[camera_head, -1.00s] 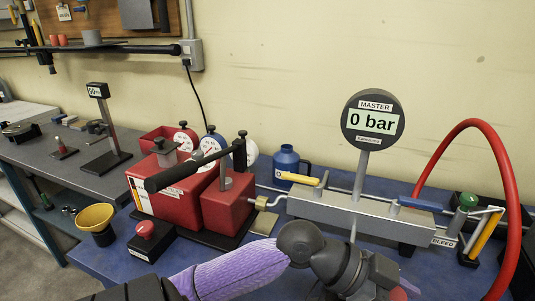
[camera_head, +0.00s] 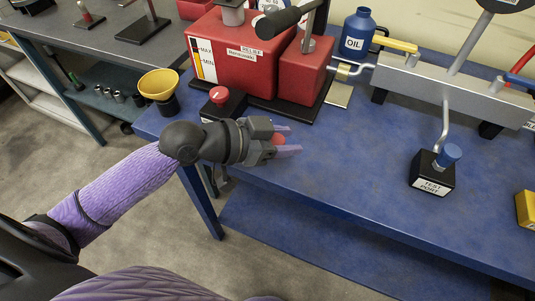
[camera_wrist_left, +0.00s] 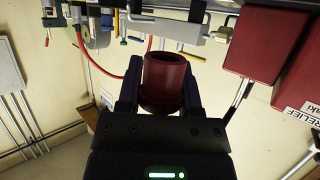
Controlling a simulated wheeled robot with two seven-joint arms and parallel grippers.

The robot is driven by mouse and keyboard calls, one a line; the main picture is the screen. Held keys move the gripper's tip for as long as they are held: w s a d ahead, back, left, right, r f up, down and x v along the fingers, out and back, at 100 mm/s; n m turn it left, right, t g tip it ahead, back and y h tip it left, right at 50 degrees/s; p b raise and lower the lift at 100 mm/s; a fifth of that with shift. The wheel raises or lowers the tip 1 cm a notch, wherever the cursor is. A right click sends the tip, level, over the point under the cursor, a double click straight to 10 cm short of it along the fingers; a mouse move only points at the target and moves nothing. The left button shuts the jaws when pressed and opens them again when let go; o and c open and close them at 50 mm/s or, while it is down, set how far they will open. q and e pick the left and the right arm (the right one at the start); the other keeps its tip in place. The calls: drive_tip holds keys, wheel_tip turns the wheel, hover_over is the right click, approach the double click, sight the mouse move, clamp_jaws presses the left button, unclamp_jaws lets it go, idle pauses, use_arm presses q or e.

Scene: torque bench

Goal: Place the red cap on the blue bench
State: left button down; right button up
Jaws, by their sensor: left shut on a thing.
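My left gripper (camera_head: 284,141) is shut on the red cap (camera_head: 278,139); only a small part of the cap shows between the fingers in the head view. In the left wrist view the cap (camera_wrist_left: 163,82) is a dark red, hollow cylinder with a wider rim towards the palm, between the two fingers of the left gripper (camera_wrist_left: 160,85). The blue bench (camera_head: 330,150) spreads under and beyond the gripper, which appears over its front left part. The height above the bench top is hard to tell. My right gripper is not in view.
A black box with a red button (camera_head: 219,96) and a red pump unit (camera_head: 240,55) stand behind the gripper. A yellow funnel (camera_head: 158,84) is at the left edge. The black test port box (camera_head: 432,172) stands to the right. Bare bench top lies between.

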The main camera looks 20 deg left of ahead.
sight(281, 171)
use_arm(q)
wheel_tip(281, 171, down, 7)
drive_tip(key=b, duration=0.2)
drive_tip(key=shift+b, duration=0.35)
drive_tip(key=shift+f, duration=0.1)
drive_tip(key=shift+c, duration=1.3)
unclamp_jaws()
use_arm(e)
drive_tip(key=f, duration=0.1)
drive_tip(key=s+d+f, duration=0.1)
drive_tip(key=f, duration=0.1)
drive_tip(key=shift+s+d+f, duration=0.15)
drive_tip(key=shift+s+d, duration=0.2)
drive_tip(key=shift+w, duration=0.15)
